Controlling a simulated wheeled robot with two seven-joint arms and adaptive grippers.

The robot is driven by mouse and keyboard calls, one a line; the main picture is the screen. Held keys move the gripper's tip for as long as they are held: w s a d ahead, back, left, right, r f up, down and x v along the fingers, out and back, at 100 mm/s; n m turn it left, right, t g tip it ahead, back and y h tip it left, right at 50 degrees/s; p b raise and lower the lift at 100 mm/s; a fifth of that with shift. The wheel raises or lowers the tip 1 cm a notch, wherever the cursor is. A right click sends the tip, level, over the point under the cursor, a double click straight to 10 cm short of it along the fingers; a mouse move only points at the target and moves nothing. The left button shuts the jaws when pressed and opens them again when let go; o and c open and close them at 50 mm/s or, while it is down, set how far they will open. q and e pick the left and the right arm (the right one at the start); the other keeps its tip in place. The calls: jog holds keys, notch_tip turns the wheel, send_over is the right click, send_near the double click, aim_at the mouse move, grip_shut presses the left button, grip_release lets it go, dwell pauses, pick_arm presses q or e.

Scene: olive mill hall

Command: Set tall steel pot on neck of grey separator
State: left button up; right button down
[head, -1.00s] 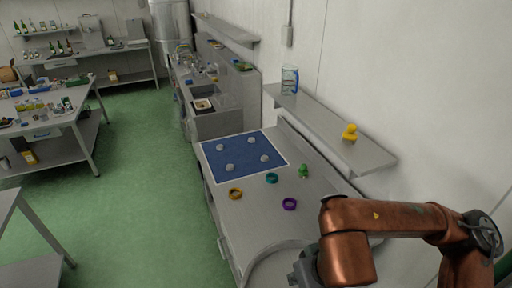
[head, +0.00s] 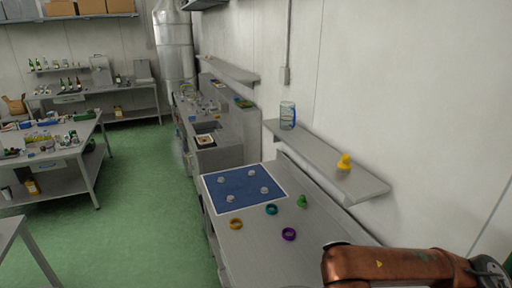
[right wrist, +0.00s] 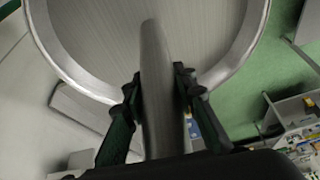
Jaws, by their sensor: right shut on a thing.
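The tall steel pot (right wrist: 100,30) fills the upper middle of the right wrist view as a wide round vessel with a bright rim. My right gripper (right wrist: 157,85) is shut on a grey steel bar-like part, which looks like the pot's handle. The pot's lower part and what is beneath it are hidden. In the head view only my copper right arm shows, at the bottom right; its gripper and the pot are out of that picture. I cannot make out the grey separator in either view. My left gripper is not in view.
A grey bench holds a blue panel (head: 247,200) with several pale knobs, orange (head: 236,224), teal (head: 271,210) and purple (head: 289,234) rings and a green piece (head: 302,201). A wall shelf (head: 330,165) carries a jar (head: 287,115) and a yellow piece (head: 344,161). Green floor (head: 140,220) is open.

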jog(key=shift+w+d+f, duration=0.15)
jog(key=shift+w+f, duration=0.5)
jog(key=shift+f, duration=0.05)
jog(key=shift+m+h, duration=0.4)
jog(key=shift+m, duration=0.5)
jog(key=w+d+f+b, duration=0.1)
jog(key=f, duration=0.2)
jog(key=w+d+f+b, duration=0.1)
jog(key=f, duration=0.3)
jog(key=w+d+f+b, duration=0.1)
jog(key=w+f, duration=0.1)
jog(key=f, duration=0.2)
jog(key=shift+d, duration=0.35)
jog(key=shift+m, duration=0.6)
jog(key=d+f, duration=0.2)
jog(key=f, duration=0.1)
jog(key=w+d+f+b, duration=0.1)
jog(key=d+f, duration=0.1)
jog(key=f, duration=0.2)
jog(key=w+d+f+b, duration=0.1)
jog(key=d+f, duration=0.1)
jog(key=f, duration=0.2)
jog(key=shift+s+r, duration=0.1)
